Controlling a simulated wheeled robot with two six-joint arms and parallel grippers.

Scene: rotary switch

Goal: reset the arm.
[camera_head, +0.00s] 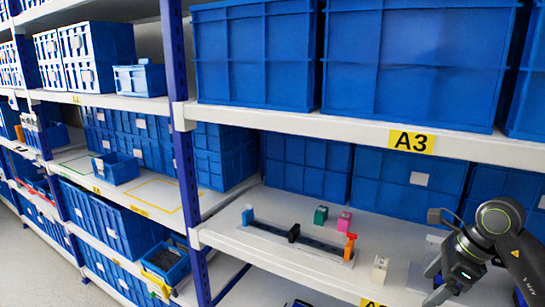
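My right gripper (432,284) is at the lower right, in front of the shelf. Its two fingers look apart with nothing seen between them, and the frame's lower edge is close by. My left gripper is not in view. On the middle shelf (270,246), a dark strip carries a blue piece (248,216) at its left end, a black piece (294,233) near its middle and an orange upright piece (350,246) at its right end. The strip and pieces stand apart from my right gripper. No rotary switch can be made out clearly.
A green block (321,214), a pink block (344,221) and a white block (380,268) stand on the same shelf. Large blue bins (415,60) fill the shelf above. A blue post (182,130) rises left of the strip. The shelf front near the strip is clear.

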